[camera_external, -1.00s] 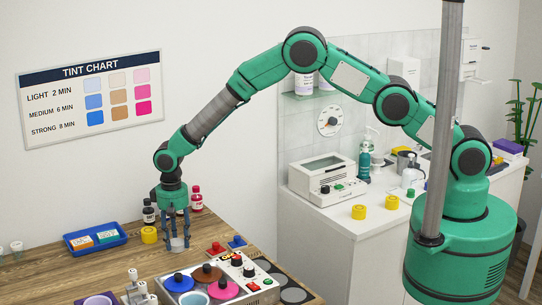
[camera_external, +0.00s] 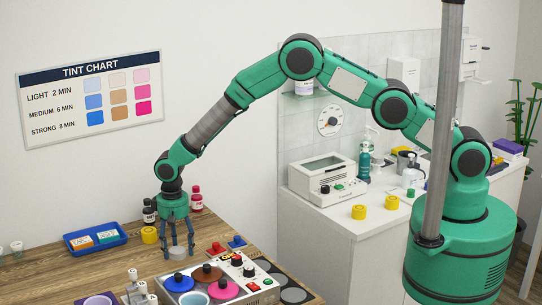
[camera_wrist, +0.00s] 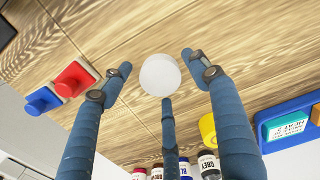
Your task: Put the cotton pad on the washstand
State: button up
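The cotton pad (camera_external: 178,252) is a small, thick white disc low over or on the wooden table, near its middle. It also shows in the wrist view (camera_wrist: 160,75), with wood grain behind it. My three-fingered gripper (camera_external: 178,248) points straight down over it. In the wrist view the fingertips (camera_wrist: 160,76) stand around the pad, with small gaps at the left and right; the third tip is close to its lower edge, and I cannot tell if it touches. The white counter (camera_external: 342,240) at the right, by the tiled wall, looks like the washstand.
A blue tray (camera_external: 72,253), a yellow roll (camera_external: 149,235) and dark bottles (camera_external: 150,212) stand left of my gripper. A control box with coloured lids (camera_external: 222,282) is just in front.

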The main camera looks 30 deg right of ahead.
aim_at(178, 250)
jog(key=shift+p, duration=0.3)
jog(key=shift+a+r, duration=0.1)
jog(key=shift+r, duration=0.6)
notch_tip(178, 250, up, 12)
jog(key=shift+r+b, duration=0.25)
jog(key=shift+b, duration=0.15)
dwell(0.4)
dwell(0.3)
